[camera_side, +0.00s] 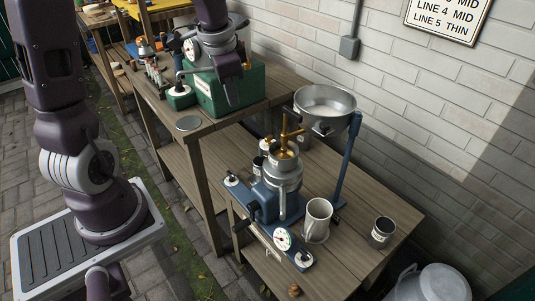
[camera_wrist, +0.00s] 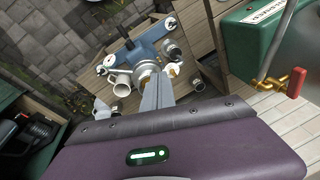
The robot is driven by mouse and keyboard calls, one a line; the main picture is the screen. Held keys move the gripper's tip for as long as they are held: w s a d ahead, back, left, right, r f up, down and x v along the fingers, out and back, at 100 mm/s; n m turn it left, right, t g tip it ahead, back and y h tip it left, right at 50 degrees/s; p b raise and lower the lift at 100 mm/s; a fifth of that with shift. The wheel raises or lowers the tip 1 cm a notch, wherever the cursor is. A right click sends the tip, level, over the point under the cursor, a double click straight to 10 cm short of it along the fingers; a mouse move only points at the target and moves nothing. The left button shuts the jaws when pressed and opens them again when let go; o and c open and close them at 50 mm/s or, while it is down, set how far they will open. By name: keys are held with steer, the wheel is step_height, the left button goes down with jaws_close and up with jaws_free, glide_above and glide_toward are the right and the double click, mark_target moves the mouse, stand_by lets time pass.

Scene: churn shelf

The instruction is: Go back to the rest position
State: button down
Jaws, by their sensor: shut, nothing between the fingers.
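My gripper (camera_side: 231,92) is at the upper middle of the side view, in front of the green machine (camera_side: 250,83) on the far bench. In the wrist view the grey fingers of my gripper (camera_wrist: 158,84) are together, with nothing between them. The fingers stand in front of part of the blue churn machine (camera_wrist: 147,47) in that view, apart from it. In the side view the churn machine (camera_side: 277,203) stands upright on the near, lower bench, away from my gripper.
A metal bowl (camera_side: 325,103) sits on a blue post above the near bench. A white mug (camera_side: 317,219) and a metal cup (camera_side: 382,232) stand beside the churn. Small bottles (camera_side: 155,72) stand left of the green machine. A brick wall (camera_side: 440,110) bounds the right.

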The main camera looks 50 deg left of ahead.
steer(key=s+d+r+n+t, duration=0.1)
steer(key=s+d+r, duration=0.3)
steer(key=s+d, duration=0.2)
steer(key=s+d+r+n+t+h, duration=0.1)
steer(key=s+d+r+n+t, duration=0.1)
steer(key=s+d+r, duration=0.2)
steer(key=s+d, duration=0.3)
steer(key=s, duration=0.4)
steer(key=shift+s+h, duration=0.3)
